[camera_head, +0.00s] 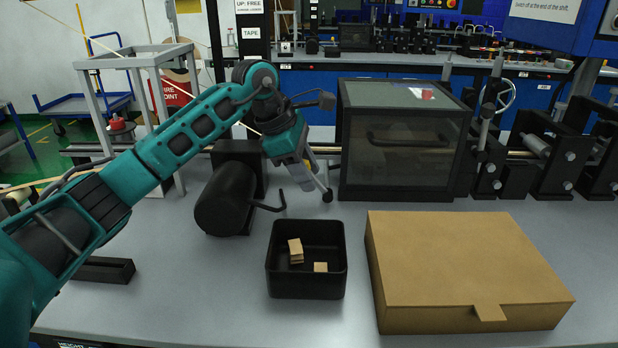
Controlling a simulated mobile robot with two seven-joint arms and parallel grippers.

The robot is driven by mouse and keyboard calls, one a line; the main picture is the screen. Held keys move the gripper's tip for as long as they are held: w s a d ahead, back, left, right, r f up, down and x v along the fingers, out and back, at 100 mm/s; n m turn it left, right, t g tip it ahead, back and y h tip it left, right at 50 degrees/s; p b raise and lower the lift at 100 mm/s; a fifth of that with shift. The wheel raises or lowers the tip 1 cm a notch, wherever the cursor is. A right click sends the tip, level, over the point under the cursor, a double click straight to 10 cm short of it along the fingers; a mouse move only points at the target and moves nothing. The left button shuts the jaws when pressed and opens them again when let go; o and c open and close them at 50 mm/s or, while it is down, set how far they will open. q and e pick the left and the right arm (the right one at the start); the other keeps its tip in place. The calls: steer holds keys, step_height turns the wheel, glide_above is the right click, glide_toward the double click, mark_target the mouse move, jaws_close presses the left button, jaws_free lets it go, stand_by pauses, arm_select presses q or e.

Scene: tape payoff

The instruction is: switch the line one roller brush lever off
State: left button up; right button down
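My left arm reaches in from the left, and its gripper (312,186) points down in front of the dark glazed box, beside a black cylinder. Its grey fingers are small and overlap a thin rod with a dark end, so I cannot tell whether it is open or touching anything. My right gripper is out of view.
A black open bin (306,287) with several small tan pieces stands in front. A closed cardboard box (455,265) lies to its right. The dark glazed box (403,150) and black roller stands (555,160) line the back. The grey bench (185,285) is clear left of the bin.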

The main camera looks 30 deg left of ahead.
arm_select(q)
steer(key=shift+w+d+f, duration=0.2)
steer(key=shift+f, duration=0.4)
jaws_close()
